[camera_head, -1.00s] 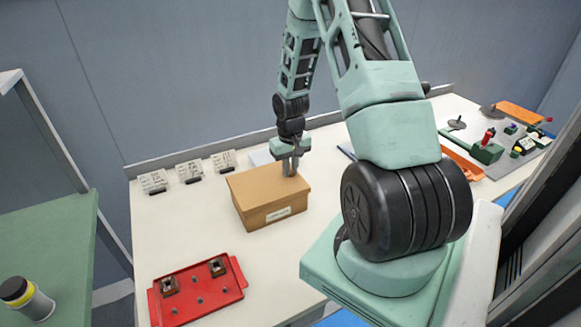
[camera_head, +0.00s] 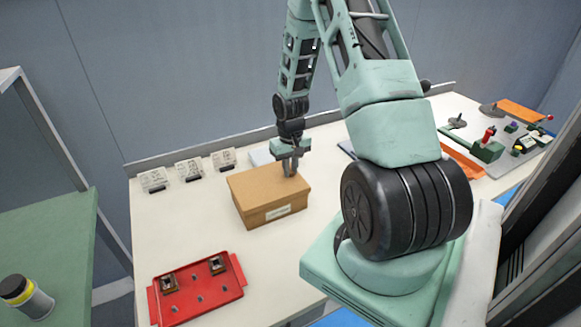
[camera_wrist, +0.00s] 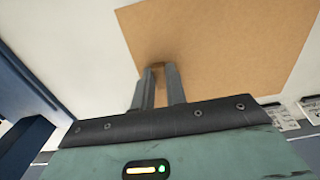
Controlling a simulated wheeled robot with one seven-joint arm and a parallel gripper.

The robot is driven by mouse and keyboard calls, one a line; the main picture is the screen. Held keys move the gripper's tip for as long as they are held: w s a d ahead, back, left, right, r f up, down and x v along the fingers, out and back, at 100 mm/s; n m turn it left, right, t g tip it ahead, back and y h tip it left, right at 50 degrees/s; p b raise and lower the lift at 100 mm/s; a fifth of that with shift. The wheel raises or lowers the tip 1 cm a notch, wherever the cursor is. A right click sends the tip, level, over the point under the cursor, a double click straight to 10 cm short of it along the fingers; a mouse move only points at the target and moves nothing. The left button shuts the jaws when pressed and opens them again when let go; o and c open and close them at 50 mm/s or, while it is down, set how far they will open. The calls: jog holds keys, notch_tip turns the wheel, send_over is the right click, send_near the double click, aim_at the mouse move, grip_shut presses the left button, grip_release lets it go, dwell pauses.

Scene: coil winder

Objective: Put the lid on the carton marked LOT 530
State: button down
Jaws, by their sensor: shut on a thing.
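A brown cardboard carton (camera_head: 262,216) stands on the pale bench with a pale label on its front side, too small to read. Its flat brown lid (camera_head: 258,184) lies over the top of the carton, looking level and in line with the walls. The lid fills much of the wrist view (camera_wrist: 235,50). My gripper (camera_head: 290,173) is at the lid's far right part, pointing down, with its fingers shut on the lid. In the wrist view my gripper (camera_wrist: 159,72) meets the lid near one edge; the exact contact is partly hidden.
A red tray (camera_head: 200,290) with two small dark square parts lies in front of the carton. Several white cards (camera_head: 189,169) stand along the back left. Tools and a green fixture (camera_head: 487,150) are at the right. Bench is clear left of the carton.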

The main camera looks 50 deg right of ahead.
jog(key=c, duration=0.9)
grip_release()
jog(key=shift+o, duration=0.2)
jog(key=shift+r+p, duration=2.95)
jog(key=shift+r, duration=0.6)
